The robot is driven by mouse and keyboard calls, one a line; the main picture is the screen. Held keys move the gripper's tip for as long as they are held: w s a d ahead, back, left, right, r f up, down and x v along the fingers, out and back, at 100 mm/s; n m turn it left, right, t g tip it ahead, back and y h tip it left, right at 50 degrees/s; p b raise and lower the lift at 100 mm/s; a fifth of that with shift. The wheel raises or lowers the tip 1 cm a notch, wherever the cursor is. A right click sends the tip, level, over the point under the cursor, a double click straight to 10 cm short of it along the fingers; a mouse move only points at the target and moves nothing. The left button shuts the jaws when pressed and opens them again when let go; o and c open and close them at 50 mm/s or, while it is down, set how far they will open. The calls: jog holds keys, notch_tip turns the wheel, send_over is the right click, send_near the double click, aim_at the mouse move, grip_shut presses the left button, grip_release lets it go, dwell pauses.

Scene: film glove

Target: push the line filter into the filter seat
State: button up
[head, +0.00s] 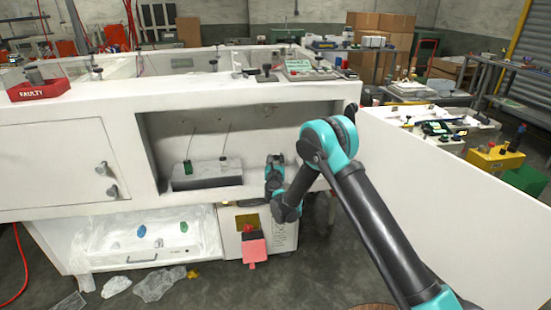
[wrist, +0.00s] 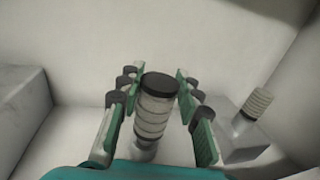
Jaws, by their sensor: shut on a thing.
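In the wrist view my gripper (wrist: 158,112) is closed around a pale ribbed cylinder with a black cap, which I take to be the line filter (wrist: 153,112). Its green pads are on the left and right of the cylinder. A smooth grey stub shows below the ribbed part. I cannot tell whether it is seated, and no filter seat can be made out clearly. In the head view my gripper (head: 275,163) is inside the white cabinet's open bay (head: 240,125), at its right side. The filter is too small to make out there.
A second ribbed fitting (wrist: 255,104) stands on a grey block to the right in the wrist view. A pale block (wrist: 22,108) is at the left. In the head view a grey box (head: 207,173) with thin rods sits in the bay, and an open white door (head: 440,195) stands right.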

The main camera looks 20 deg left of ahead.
aim_at(275, 163)
jog(key=shift+f, duration=0.75)
jog(key=o, duration=1.2)
jog(key=shift+o, duration=0.2)
jog(key=shift+v, duration=3.8)
